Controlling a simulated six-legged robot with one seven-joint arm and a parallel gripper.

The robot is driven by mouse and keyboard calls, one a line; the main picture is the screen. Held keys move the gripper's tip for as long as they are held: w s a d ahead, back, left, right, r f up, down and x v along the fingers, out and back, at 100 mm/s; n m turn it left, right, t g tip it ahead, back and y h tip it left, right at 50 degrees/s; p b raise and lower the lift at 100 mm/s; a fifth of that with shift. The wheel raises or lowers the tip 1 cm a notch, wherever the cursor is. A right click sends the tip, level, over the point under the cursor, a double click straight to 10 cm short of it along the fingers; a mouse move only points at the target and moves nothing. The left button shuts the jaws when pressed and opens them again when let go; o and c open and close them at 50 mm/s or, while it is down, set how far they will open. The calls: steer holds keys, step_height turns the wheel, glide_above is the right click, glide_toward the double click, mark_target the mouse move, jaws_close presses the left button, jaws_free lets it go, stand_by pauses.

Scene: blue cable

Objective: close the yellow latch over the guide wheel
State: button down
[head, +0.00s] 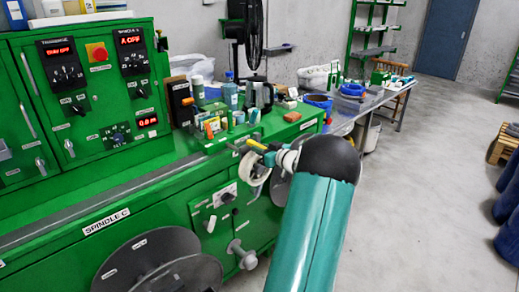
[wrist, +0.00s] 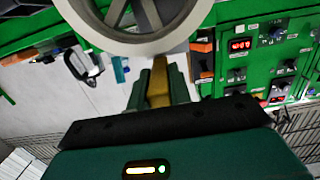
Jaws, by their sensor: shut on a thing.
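The yellow latch (head: 256,145) sticks out at the front of the green machine, just above the pale guide wheel (head: 247,168). My gripper (head: 266,154) reaches it from the right, and its fingertips are small in the head view. In the wrist view, my gripper (wrist: 159,78) is shut on the yellow latch (wrist: 158,90), which lies between its two green fingers. The spoked guide wheel (wrist: 140,42) is right beyond the fingertips, at the top of that view. My gripper and arm hide part of the wheel in the head view.
The green machine (head: 100,190) has control panels at the left and a large dark reel (head: 150,262) low in front. Bottles, a kettle (head: 259,92) and small boxes crowd its top behind the latch.

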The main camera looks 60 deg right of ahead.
steer(key=shift+f, duration=0.15)
stand_by(0.4)
steer(key=c, duration=1.3)
jaws_free()
steer(key=shift+d, duration=0.1)
steer(key=v, duration=1.3)
steer(key=shift+s+f, duration=0.15)
steer(key=shift+s, duration=0.25)
